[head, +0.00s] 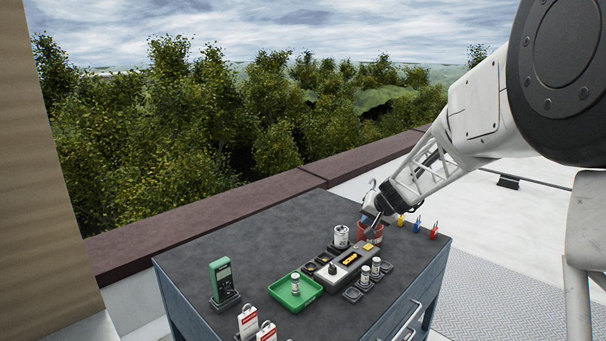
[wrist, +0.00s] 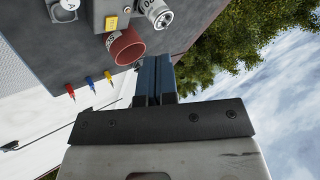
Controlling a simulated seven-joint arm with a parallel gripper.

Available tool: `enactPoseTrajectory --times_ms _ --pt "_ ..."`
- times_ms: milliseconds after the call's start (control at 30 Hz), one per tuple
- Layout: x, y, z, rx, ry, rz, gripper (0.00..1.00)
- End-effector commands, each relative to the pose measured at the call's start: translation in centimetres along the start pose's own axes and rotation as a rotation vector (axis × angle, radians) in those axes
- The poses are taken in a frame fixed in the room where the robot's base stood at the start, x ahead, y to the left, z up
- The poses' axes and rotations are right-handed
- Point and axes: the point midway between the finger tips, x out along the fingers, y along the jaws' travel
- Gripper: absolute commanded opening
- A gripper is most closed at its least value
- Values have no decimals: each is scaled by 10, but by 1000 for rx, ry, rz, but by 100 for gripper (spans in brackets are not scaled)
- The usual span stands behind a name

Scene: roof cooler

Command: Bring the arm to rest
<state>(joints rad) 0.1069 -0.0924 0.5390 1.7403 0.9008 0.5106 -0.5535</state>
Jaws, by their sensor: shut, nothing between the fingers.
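My gripper (head: 374,222) is above the back right part of the dark bench top (head: 270,228), near a red cup (head: 362,234). In the wrist view my gripper (wrist: 155,62) has its two blue-grey fingers together with nothing between them. The red cup (wrist: 126,47) lies just left of the fingertips in that view. I cannot tell whether they touch.
A grey device (head: 350,262) stands mid-bench, with a white canister (head: 341,236) behind it and small vials (head: 365,274) on pads in front. A green tray (head: 306,294) holds another vial.

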Motion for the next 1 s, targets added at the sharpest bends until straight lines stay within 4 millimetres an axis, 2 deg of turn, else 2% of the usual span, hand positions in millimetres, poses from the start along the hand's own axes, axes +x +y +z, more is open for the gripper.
enactPoseTrajectory --times_ms 33,100,433,733,1000 --pt "-18 -8 12 -17 -14 1 0" --pt "-38 -16 28 -35 -37 6 0" --pt "-131 -39 115 -119 -145 56 0" --pt "-206 -38 204 -185 -232 141 0" --pt "-264 -21 287 -234 -295 246 0"
